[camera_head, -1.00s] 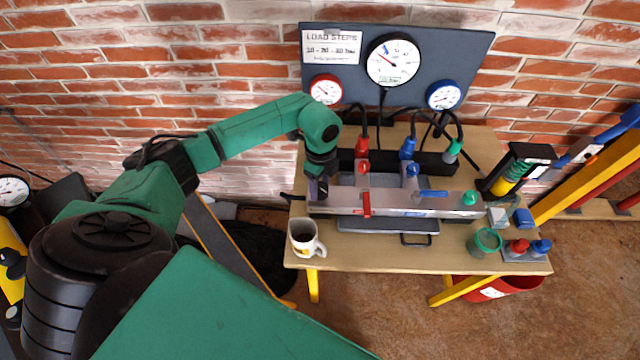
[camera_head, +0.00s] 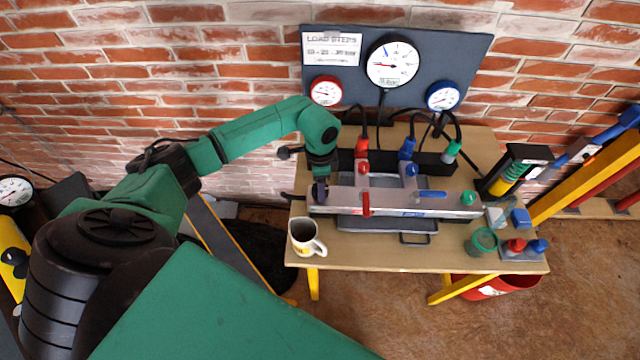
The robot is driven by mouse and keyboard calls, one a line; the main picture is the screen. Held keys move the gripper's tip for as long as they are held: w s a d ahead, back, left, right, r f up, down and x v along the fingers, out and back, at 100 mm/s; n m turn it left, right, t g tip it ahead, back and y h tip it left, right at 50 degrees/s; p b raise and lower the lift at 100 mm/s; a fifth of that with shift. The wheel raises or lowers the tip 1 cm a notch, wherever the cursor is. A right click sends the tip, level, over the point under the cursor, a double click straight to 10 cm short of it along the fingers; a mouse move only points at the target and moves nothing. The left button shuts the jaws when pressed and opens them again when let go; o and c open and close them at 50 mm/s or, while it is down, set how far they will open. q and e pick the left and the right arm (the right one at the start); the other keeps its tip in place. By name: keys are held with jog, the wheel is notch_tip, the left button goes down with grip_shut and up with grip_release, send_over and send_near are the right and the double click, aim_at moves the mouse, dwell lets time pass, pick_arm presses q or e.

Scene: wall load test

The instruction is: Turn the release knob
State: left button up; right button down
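The grey metal manifold block (camera_head: 400,201) lies along the table, with a red lever (camera_head: 366,203), a blue lever (camera_head: 432,193) and a green knob (camera_head: 468,198) on it. My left gripper (camera_head: 319,190) is at the block's left end, pointing down. A release knob is not clearly visible there; the gripper and wrist may cover it. Whether the fingers are open or shut is too small to tell. The large white gauge (camera_head: 391,63) on the dark board has its red needle pointing left. My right gripper is not in view.
A mug (camera_head: 305,238) stands at the table's (camera_head: 370,258) front left corner, close below my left gripper. A green cup (camera_head: 483,242) and small red and blue knobs on a plate (camera_head: 515,255) are at the front right. Hoses run behind the block.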

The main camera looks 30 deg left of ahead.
pick_arm(q)
jog(key=shift+w, duration=0.1)
dwell(0.3)
jog(key=o, duration=1.4)
jog(key=shift+c, duration=0.2)
notch_tip(320, 180, up, 15)
jog(key=b, duration=0.3)
jog(key=shift+f, duration=0.15)
jog(key=shift+a, duration=0.1)
